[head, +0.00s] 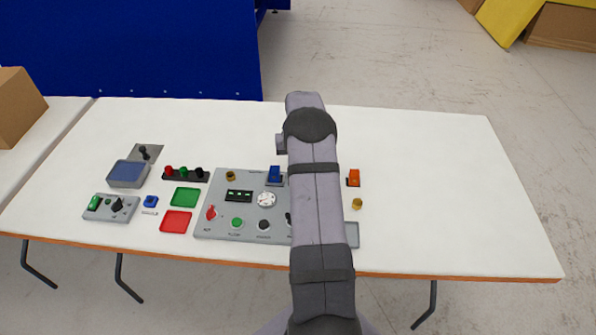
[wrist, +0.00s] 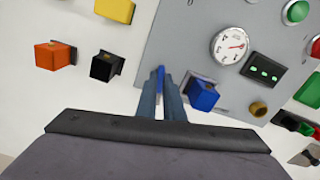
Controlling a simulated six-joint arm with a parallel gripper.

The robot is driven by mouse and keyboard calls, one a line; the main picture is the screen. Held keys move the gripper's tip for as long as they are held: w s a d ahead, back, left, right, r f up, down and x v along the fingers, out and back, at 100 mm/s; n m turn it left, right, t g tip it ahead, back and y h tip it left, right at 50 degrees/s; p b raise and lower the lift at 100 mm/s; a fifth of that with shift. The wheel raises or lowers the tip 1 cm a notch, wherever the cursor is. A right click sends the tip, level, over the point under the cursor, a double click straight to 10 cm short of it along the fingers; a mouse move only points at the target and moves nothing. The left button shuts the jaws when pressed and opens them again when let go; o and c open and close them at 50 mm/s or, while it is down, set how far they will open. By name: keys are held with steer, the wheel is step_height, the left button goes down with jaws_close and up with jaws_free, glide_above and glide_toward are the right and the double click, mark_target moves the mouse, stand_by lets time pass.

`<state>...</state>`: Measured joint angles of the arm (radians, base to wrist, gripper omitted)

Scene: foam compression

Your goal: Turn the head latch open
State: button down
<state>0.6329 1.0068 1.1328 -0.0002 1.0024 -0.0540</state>
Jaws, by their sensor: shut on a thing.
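In the wrist view my gripper (wrist: 161,82) is shut on a narrow blue piece (wrist: 161,72), which shows between the fingertips at the edge of the grey panel (wrist: 190,30). This blue piece seems to be the latch; most of it is hidden by the fingers, so its turn angle cannot be told. In the head view my arm covers the gripper and the held piece. The grey panel also shows there (head: 220,183), partly behind my arm.
A blue switch (wrist: 203,95) stands close right of the fingers in the wrist view. A black switch (wrist: 106,67) and an orange switch (wrist: 55,55) stand to the left. A dial gauge (head: 267,199) and knobs are on the panel. The table's right side (head: 450,190) is clear.

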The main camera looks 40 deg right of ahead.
steer(key=shift+m, duration=1.2)
steer(key=c, duration=1.9)
jaws_free()
steer(key=shift+o, duration=0.2)
steer(key=shift+r+b, duration=0.9)
steer(key=shift+r, duration=2.85)
